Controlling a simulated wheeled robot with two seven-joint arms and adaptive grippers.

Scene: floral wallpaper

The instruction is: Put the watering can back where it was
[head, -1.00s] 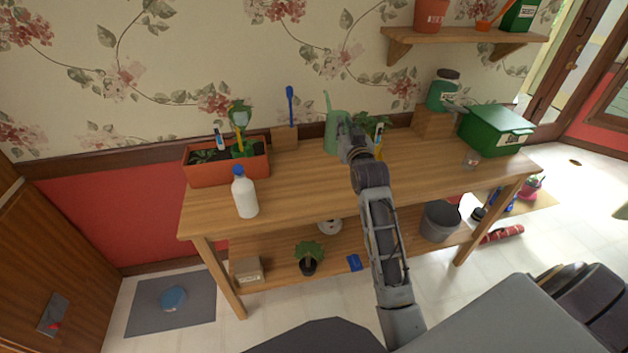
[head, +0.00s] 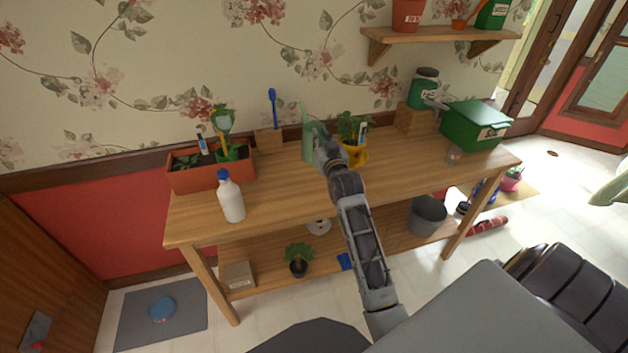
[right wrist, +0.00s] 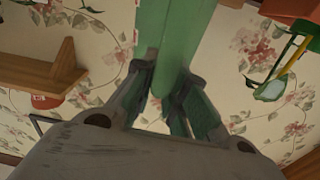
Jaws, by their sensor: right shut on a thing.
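The green watering can (head: 308,148) is at the back of the wooden table in the head view, between the wooden block with a blue tool and the yellow pot. Its thin spout points up. My right gripper (head: 322,140) is at its right side, shut on it. In the right wrist view, a long green part of the can (right wrist: 168,45) runs between the two fingers (right wrist: 165,95). The arm hides part of the can in the head view, and I cannot tell whether its base touches the table. My left gripper is not in view.
The yellow pot with a plant (head: 354,153) is close on the right. The wooden block (head: 268,140) is on the left. A planter (head: 212,175) and white bottle (head: 231,200) stand further left. A green box (head: 474,128) is at the right end. The table's front middle is clear.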

